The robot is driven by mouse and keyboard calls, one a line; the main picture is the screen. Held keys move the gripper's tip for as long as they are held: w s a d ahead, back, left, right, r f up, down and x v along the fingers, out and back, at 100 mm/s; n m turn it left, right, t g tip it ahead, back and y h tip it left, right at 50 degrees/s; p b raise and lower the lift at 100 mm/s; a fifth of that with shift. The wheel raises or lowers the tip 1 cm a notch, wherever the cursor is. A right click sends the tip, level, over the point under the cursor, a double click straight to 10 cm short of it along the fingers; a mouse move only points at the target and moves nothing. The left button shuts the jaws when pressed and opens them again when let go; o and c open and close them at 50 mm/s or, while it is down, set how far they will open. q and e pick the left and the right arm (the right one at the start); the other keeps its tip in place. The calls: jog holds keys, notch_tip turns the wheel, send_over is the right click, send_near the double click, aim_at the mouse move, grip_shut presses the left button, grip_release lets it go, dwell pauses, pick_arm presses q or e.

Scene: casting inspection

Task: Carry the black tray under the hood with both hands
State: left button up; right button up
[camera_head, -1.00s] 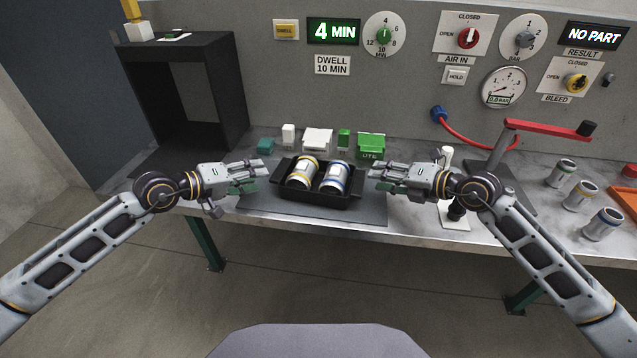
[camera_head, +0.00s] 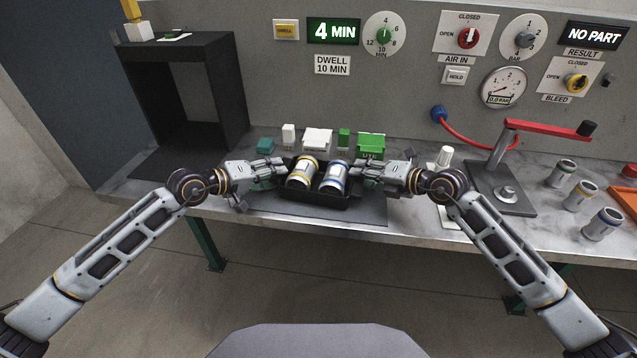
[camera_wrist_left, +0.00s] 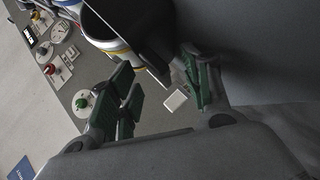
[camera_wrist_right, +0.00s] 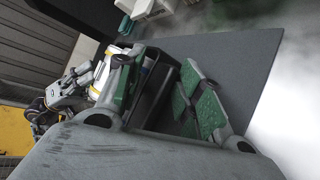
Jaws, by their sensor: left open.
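The black tray (camera_head: 312,201) rests on a dark mat (camera_head: 372,211) on the bench. It holds two metal cylinders, one with a yellow band (camera_head: 301,172) and one with a blue band (camera_head: 333,179). My left gripper (camera_head: 279,170) is open at the tray's left end. In the left wrist view its fingers stand apart near the tray's dark edge (camera_wrist_left: 150,48). My right gripper (camera_head: 362,172) is at the right end. In the right wrist view its fingers are spread, with the tray's end (camera_wrist_right: 158,92) between them. The black hood (camera_head: 222,95) stands open-fronted at the back left.
A clamp with a red handle (camera_head: 545,127) and several loose cylinders (camera_head: 580,196) are at the right. The bench between tray and hood is mostly clear, apart from my left arm.

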pick_arm(q)
jog(key=shift+d, duration=0.1)
pick_arm(e)
jog(key=shift+a, duration=0.1)
pick_arm(q)
jog(key=shift+c, duration=0.5)
pick_arm(e)
jog(key=shift+c, duration=0.4)
pick_arm(q)
jog(key=c, duration=0.7)
pick_arm(e)
jog(key=c, duration=0.7)
pick_arm(q)
jog(key=shift+c, duration=1.4)
jog(key=shift+w+r, duration=0.1)
jog(key=shift+w, duration=0.05)
grip_shut()
pick_arm(e)
jog(key=shift+w+r, duration=0.15)
